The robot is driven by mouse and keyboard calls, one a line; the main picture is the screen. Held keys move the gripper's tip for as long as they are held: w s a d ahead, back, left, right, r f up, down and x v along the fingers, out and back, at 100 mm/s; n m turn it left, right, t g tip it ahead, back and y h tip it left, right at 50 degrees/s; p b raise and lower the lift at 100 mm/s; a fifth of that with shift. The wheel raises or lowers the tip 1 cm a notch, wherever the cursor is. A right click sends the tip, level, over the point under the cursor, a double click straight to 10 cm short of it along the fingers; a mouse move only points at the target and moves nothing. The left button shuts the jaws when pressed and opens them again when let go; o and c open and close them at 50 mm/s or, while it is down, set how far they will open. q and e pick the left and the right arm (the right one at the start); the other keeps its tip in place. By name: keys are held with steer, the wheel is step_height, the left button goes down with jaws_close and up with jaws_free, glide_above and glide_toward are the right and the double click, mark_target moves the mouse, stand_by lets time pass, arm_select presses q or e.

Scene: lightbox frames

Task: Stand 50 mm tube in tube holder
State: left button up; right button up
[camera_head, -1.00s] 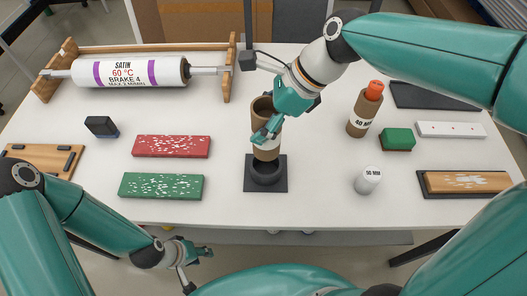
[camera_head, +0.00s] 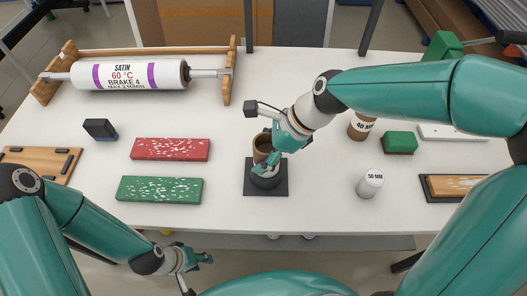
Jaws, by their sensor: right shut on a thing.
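A brown cardboard tube (camera_head: 261,146) is held upright in my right gripper (camera_head: 268,160), whose fingers are shut on it. Its open top shows; its lower part is hidden behind the gripper. The dark tube holder (camera_head: 267,188), a round cup on a square base, stands at the front middle of the table. The tube is over the cup, and its lower end appears to be in or right at the cup; the fingers hide which. My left gripper (camera_head: 203,258) is empty off the table's front edge, too small to tell if open.
A white cylinder (camera_head: 369,183) marked 50 MM stands right of the holder. A brown 40 MM tube (camera_head: 360,127) is partly behind my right arm. Red (camera_head: 171,149) and green (camera_head: 160,190) blocks lie left. A labelled roller (camera_head: 129,75) rests on a wooden stand at back left.

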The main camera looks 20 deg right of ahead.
steer(key=shift+f, duration=0.1)
steer(key=o, duration=1.4)
steer(key=shift+c, duration=0.2)
steer(key=v, duration=1.2)
steer(key=shift+p, duration=0.45)
